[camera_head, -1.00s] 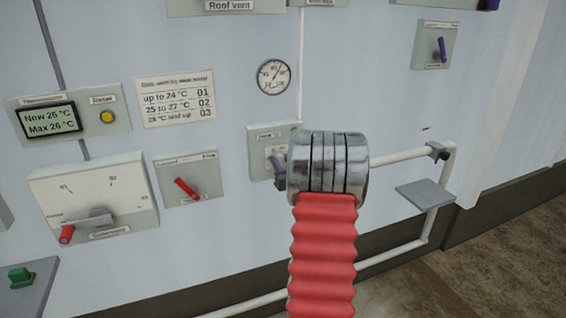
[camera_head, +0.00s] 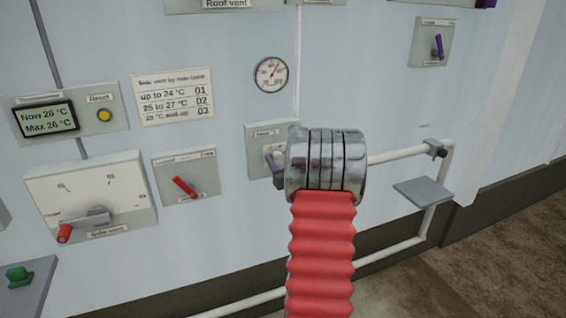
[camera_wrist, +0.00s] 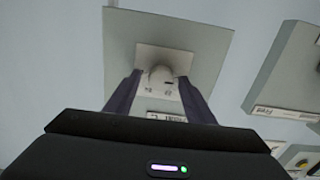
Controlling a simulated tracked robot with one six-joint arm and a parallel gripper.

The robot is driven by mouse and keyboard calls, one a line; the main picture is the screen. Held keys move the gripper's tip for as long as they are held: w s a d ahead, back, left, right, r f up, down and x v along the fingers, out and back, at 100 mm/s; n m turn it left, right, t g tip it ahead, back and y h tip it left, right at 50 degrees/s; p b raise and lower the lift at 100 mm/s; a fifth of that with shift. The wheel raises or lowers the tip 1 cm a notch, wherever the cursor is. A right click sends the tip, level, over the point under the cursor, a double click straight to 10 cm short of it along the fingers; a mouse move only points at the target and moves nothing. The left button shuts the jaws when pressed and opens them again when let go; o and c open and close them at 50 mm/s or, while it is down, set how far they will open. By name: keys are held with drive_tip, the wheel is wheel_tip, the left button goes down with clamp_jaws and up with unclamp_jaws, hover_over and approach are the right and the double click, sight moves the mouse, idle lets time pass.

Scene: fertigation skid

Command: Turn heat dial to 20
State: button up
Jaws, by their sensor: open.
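The heat dial's grey plate (camera_head: 257,140) is on the wall just left of my arm's metal wrist in the head view; its label looks like "Heat °C". In the wrist view, the pale round dial knob (camera_wrist: 160,78) stands on a light square face (camera_wrist: 147,55) of the plate. My gripper (camera_wrist: 160,84) is open, with one dark finger on each side of the knob. I cannot tell whether the fingers touch it. The dial's scale and setting are not readable. In the head view my gripper (camera_head: 275,168) is partly hidden by the wrist.
A red-handled switch (camera_head: 185,187) and a larger lever dial (camera_head: 95,220) sit to the left. A thermometer display (camera_head: 48,119) reads "Now 26 °C". A round gauge (camera_head: 270,75) is above. A pipe (camera_head: 400,154) and small grey shelf (camera_head: 424,192) are on the right.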

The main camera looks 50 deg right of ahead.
drive_tip(key=shift+s, duration=0.1)
drive_tip(key=v, duration=1.3)
drive_tip(key=shift+s+a, duration=0.2)
drive_tip(key=shift+s, duration=0.05)
drive_tip(key=shift+f, duration=0.1)
